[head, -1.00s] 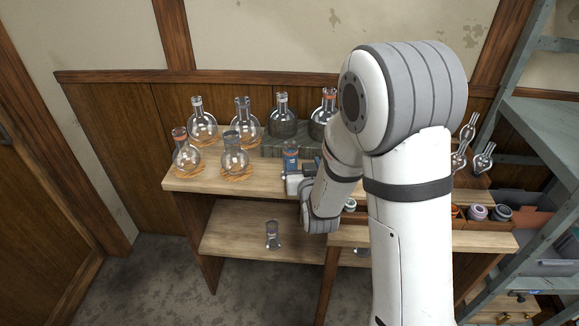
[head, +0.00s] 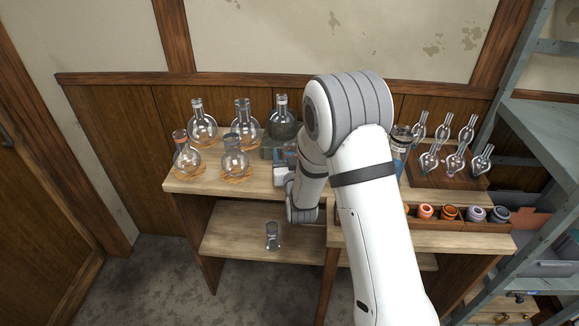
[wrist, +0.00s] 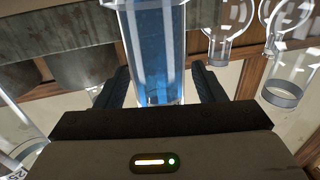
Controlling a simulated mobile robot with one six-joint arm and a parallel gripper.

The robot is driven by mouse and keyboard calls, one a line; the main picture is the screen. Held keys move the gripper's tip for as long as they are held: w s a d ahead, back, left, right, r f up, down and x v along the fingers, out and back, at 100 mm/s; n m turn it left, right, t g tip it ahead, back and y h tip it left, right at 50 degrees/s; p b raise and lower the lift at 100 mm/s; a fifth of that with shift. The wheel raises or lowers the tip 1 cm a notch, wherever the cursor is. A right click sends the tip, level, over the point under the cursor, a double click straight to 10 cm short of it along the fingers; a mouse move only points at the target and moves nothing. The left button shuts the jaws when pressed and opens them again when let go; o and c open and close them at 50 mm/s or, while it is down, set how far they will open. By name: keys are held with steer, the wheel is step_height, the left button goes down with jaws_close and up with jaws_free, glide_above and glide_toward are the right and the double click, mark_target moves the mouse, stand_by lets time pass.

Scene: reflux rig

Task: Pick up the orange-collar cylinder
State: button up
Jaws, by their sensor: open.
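A clear cylinder with blue liquid (wrist: 152,50) stands between the two dark fingers of my gripper (wrist: 163,88) in the wrist view. The fingers are apart, one on each side of it, and I cannot tell if either touches it. Its top is out of that view, so its collar colour is hidden. In the head view my gripper (head: 281,174) is at the bench's front edge, with a bluish vessel just behind it, mostly covered by my arm. Another glass cylinder (head: 401,140) shows partly to the right of my arm; its collar colour is unclear.
Several round flasks on cork rings, including one flask (head: 235,160), stand left on the bench (head: 200,185). Right are a glassware rack (head: 440,178) and a bin of coloured rings (head: 450,213). A small glass vessel (head: 272,235) stands on the lower shelf.

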steer(key=c, duration=1.2)
steer(key=shift+r, duration=0.15)
